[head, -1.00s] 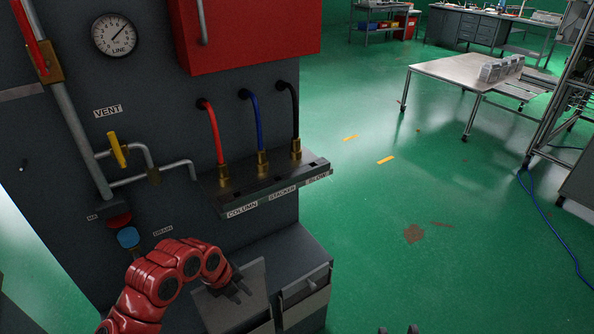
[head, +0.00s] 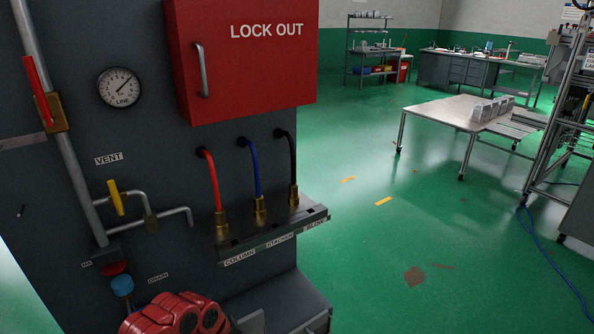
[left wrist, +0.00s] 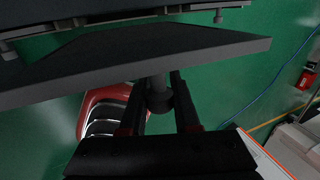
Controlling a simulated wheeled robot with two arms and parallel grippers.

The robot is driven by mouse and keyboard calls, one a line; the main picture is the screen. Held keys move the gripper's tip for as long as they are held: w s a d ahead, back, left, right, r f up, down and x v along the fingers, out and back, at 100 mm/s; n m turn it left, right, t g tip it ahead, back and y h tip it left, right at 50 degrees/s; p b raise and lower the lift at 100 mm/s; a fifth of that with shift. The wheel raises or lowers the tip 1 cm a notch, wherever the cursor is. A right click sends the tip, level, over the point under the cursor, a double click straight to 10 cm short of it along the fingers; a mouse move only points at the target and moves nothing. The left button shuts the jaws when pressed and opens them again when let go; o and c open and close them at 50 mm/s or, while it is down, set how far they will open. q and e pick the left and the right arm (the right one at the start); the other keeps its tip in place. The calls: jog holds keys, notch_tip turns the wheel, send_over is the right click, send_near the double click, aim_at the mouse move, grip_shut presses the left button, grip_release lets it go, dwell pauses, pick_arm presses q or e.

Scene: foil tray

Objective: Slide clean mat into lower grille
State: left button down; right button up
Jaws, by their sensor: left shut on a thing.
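In the left wrist view my left gripper (left wrist: 158,103) is shut on a dark round knob (left wrist: 158,98). The knob's stem meets the underside of a wide, flat dark slab (left wrist: 150,60). I cannot tell whether this slab is the clean mat. In the head view only my red left arm shows at the bottom; its gripper is below the picture. No lower grille can be made out. My right gripper is in neither view.
A dark panel holds a gauge (head: 119,88), a red LOCK OUT box (head: 245,60), pipes with valves, and a ledge (head: 272,232) with red, blue and black hoses. A grey box (head: 305,308) juts out below. Green floor is free to the right, before a wheeled table (head: 440,112).

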pick_arm(q)
jog(key=s+d+p, duration=0.3)
jog(key=s+d, duration=0.1)
jog(key=s, duration=0.2)
jog(key=w+a+b, duration=0.6)
jog(key=w+b, duration=0.1)
jog(key=w, duration=0.2)
notch_tip(320, 180, down, 19)
jog(key=b, duration=1)
jog(key=shift+s, duration=0.15)
jog(key=shift+d, duration=0.15)
